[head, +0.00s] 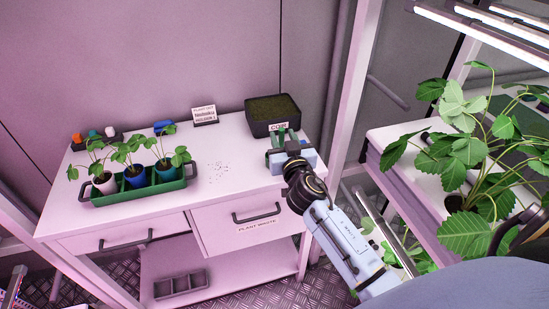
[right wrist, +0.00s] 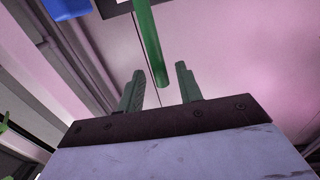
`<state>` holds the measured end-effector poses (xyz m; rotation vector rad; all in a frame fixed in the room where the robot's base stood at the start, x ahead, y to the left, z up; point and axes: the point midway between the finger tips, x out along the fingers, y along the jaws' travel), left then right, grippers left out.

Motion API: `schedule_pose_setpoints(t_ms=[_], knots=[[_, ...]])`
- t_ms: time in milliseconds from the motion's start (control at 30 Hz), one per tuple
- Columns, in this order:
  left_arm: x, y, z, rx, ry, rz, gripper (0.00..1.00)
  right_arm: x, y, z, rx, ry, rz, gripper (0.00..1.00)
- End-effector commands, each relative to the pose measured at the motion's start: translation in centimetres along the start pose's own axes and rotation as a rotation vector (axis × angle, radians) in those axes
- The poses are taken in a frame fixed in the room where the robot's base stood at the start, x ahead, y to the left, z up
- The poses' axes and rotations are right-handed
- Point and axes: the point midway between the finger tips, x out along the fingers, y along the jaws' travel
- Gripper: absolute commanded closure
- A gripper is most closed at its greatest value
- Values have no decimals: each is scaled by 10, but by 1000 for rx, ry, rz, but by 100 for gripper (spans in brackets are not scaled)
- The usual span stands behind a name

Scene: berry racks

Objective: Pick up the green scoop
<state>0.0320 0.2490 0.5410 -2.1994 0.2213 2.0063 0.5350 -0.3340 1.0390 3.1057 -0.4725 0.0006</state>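My right gripper (head: 279,139) is over the right end of the white table, just in front of the dark box labelled COIR. A green rod (right wrist: 150,45), which looks like the green scoop's handle, hangs into that view from the top, beyond the gap and close to the fingertips. I cannot tell whether it touches them. The rest of the scoop is out of that view, and I cannot make the scoop out in the head view. My left gripper is not in view.
The COIR box (head: 272,112) is filled with dark material. A green tray (head: 140,192) with potted plants stands at the left of the table (head: 240,170). A small sign (head: 204,115) and a blue object (head: 164,127) are behind. Leafy plants (head: 470,150) crowd the right rack.

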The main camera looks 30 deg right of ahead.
Motion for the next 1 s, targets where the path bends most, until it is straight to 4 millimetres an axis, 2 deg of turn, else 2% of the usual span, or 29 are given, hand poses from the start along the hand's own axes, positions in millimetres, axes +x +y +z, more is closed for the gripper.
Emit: schedule_pose_setpoints(t_ms=[33, 167, 433, 700, 1000], knots=[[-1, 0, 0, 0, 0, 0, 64, 8, 0, -1, -2, 1, 0, 64], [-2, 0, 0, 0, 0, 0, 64, 19, 0, -1, -1, 1, 0, 64], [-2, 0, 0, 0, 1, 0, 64, 21, 0, 0, 0, 0, -1, 64], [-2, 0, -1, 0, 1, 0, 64, 21, 0, 0, 0, 0, -1, 98], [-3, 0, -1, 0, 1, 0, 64, 21, 0, -2, 0, 1, -1, 100]])
